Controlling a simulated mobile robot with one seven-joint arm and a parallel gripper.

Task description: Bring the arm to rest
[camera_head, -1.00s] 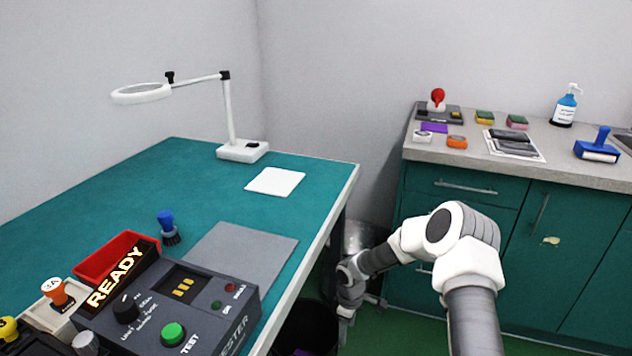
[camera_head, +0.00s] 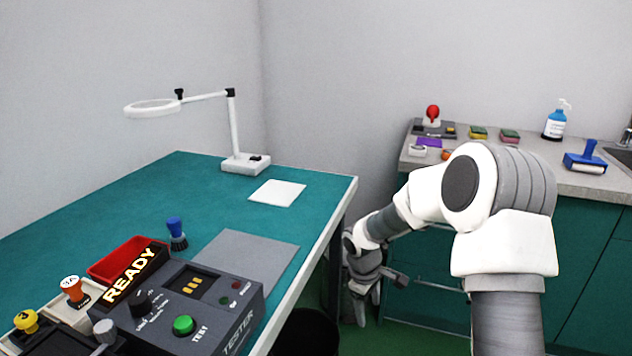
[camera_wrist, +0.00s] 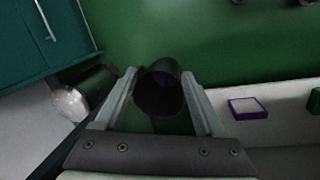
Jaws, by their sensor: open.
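My gripper (camera_wrist: 160,102) is open in the wrist view, with its two fingers spread apart. Nothing sits between the fingertips; the dark bin (camera_wrist: 160,92) shows beyond them, lower down on the green floor. In the head view my arm rises at the right and bends down into the gap between the teal workbench (camera_head: 95,205) and the counter. The gripper end (camera_head: 362,290) hangs low beside the bench's right edge.
The tester (camera_head: 190,300) with its lit READY sign stands at the bench front. A magnifier lamp (camera_head: 232,130) stands at the back. The grey counter (camera_head: 590,183) with teal cabinets is behind my arm. The bin (camera_head: 308,333) stands beside the bench, and green floor shows between.

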